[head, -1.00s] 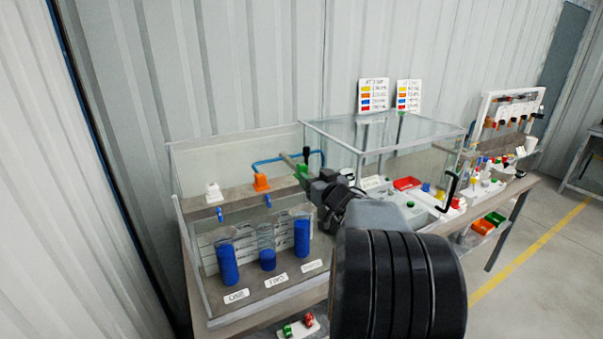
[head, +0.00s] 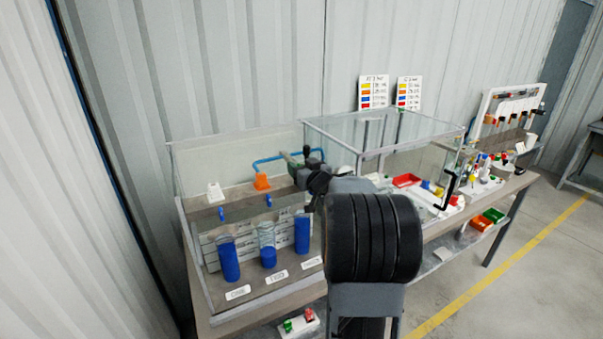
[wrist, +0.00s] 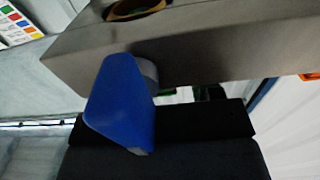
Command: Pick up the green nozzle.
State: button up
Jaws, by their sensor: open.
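In the head view my gripper (head: 312,186) is at the right end of the grey shelf bar (head: 240,205) in the glass-sided case. The green nozzle is not clearly seen there; my gripper and wrist cover that end of the bar. In the wrist view a blue tap handle (wrist: 122,105) hangs in front of the grey bar (wrist: 220,45), with the dark gripper body (wrist: 165,150) close below. A small dark green patch (wrist: 168,92) shows behind the handle, too hidden to identify. My gripper is open; I see nothing held.
A white nozzle (head: 215,192) and an orange nozzle (head: 262,181) stand on the bar left of my gripper. Blue-filled cylinders (head: 229,262) stand below. A blue pipe (head: 275,160) runs behind. A second clear case (head: 385,130) stands close on the right.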

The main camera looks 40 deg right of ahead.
jog(key=shift+c, duration=0.3)
jog(key=c, duration=0.9)
jog(key=shift+r, duration=0.15)
jog(key=shift+c, duration=0.3)
